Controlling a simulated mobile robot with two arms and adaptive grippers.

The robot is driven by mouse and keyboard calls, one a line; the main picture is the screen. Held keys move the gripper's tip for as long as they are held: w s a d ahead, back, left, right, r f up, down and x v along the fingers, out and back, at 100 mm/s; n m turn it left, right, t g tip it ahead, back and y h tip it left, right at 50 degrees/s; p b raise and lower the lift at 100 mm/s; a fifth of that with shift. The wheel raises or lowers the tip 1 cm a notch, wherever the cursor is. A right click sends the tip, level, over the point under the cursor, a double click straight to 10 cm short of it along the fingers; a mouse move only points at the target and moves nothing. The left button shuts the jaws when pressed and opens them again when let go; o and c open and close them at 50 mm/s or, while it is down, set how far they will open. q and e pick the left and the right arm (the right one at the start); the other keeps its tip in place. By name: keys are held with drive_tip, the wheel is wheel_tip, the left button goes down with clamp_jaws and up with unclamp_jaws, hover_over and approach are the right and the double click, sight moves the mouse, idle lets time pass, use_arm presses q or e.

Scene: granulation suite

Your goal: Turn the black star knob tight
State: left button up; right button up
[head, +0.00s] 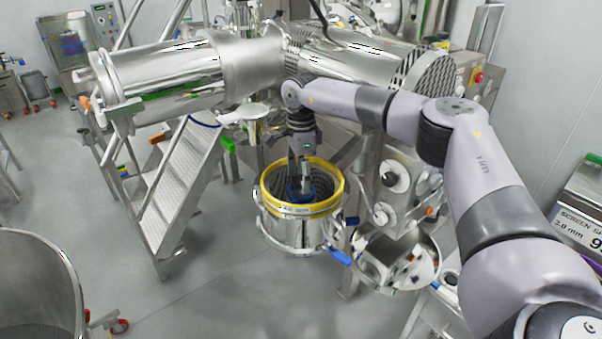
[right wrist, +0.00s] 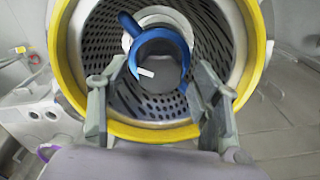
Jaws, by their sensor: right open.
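I cannot clearly make out a black star knob in either view. My right gripper (head: 303,180) points down at the mouth of a steel drum housing with a yellow rim (head: 338,193). In the right wrist view my right gripper (right wrist: 160,72) is open, its two fingers apart with nothing between them touching both. Beyond the fingers a blue ring with a handle (right wrist: 134,33) shows inside the perforated screen (right wrist: 210,35), within the yellow rim (right wrist: 245,60). Whether the fingers touch the rim or ring cannot be told. My left gripper is in neither view.
A steel machine body with a white round dial and dark centre (head: 393,177) stands right of the drum. A large steel cylinder (head: 170,75) lies above left, over metal steps (head: 180,180). A steel bin (head: 40,280) stands front left. Grey floor between is free.

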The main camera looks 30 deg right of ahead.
drive_tip(key=shift+c, duration=0.5)
drive_tip(key=c, duration=1.1)
drive_tip(key=shift+o, duration=0.2)
